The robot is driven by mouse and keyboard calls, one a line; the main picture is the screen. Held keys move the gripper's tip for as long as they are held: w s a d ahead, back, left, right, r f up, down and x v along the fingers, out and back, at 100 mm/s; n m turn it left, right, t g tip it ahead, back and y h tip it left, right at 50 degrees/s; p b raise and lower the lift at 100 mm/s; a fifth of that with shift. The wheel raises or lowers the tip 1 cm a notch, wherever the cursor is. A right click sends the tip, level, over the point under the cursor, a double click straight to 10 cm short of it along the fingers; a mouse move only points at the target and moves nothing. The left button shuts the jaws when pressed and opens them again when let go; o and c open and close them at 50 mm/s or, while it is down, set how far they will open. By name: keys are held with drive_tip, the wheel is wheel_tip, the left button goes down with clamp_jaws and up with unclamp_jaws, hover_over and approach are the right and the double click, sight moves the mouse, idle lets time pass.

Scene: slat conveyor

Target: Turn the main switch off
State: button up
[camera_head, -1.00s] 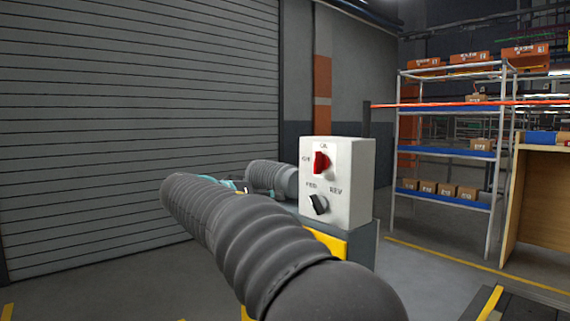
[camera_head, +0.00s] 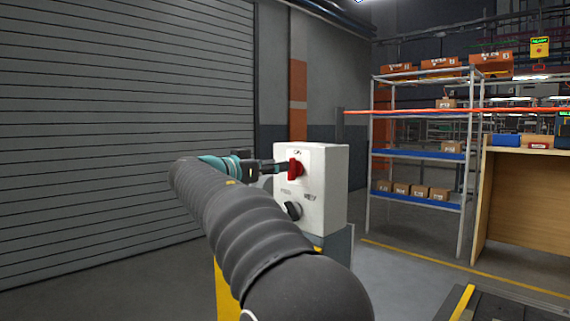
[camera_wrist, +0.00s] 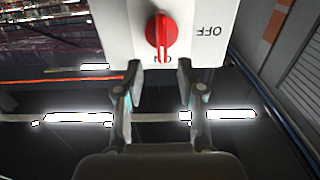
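The main switch is a red rotary knob (camera_head: 295,168) on the front of a white control box (camera_head: 330,185). In the wrist view the red knob (camera_wrist: 161,32) shows upside down, its grip ridge lined up with the ON label; the OFF label is to the right. My gripper (camera_head: 272,166) is level with the knob in the head view. In the wrist view my gripper (camera_wrist: 160,70) is open and empty, its two fingertips spread wider than the knob and close to its ON side. I cannot tell whether either finger touches the knob.
A black selector knob (camera_head: 292,211) sits lower on the same box. A grey shutter (camera_head: 120,120) fills the left. A shelf rack (camera_head: 416,152) with boxes and a wooden bench (camera_head: 525,210) stand to the right. The floor between is clear.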

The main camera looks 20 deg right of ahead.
sight(293, 169)
drive_tip(key=shift+x, duration=2.5)
